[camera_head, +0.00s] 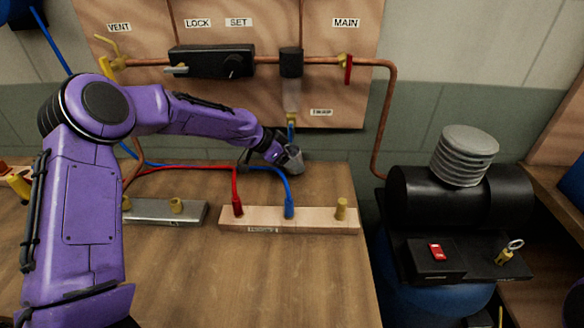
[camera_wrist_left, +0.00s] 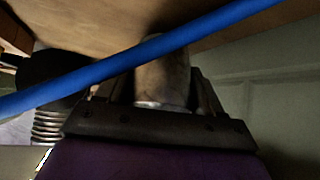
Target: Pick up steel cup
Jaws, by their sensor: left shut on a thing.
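The steel cup (camera_head: 294,160) is a small grey cup near the back edge of the wooden bench in the head view. My left gripper (camera_head: 283,157) reaches it from the left and is shut on it. In the left wrist view the cup (camera_wrist_left: 163,80) sits between the two fingers of the left gripper (camera_wrist_left: 160,95). A blue hose (camera_wrist_left: 190,35) crosses in front of the cup there and hides part of it. I cannot tell whether the cup touches the bench. My right gripper is not in view.
A wooden block (camera_head: 300,222) with red and blue hose ends and a brass fitting lies in front of the cup. A metal block (camera_head: 160,212) lies left of it. A black compressor (camera_head: 455,195) stands right of the bench. The bench front (camera_head: 260,285) is clear.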

